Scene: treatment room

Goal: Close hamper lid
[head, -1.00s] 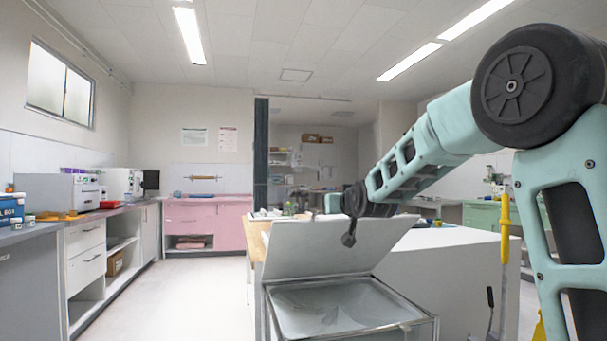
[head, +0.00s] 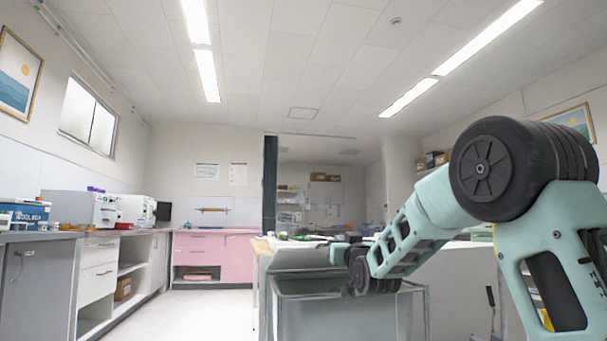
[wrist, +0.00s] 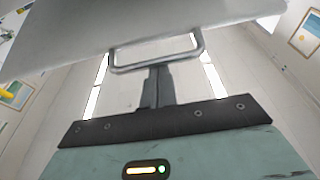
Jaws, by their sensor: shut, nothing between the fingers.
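The hamper (head: 335,318) stands in the lower middle of the head view, a pale bin in a metal frame. Its grey lid (head: 300,259) is raised at a slant behind the front rim, partly hidden by my arm. My gripper (head: 352,284) is dark and low at the hamper's front rim, in front of the lid. In the wrist view the lid's pale panel (wrist: 130,32) crosses the top, with a metal loop handle (wrist: 160,66) at its edge. My gripper's fingers (wrist: 157,72) are together, empty, overlapping the handle; whether they touch it I cannot tell.
A white block-like unit (head: 460,280) stands right of the hamper, behind my arm. A wooden-topped table (head: 262,245) stands behind it. Grey counters (head: 60,238) line the left wall and pink cabinets (head: 213,247) the back. The floor (head: 200,315) at left is clear.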

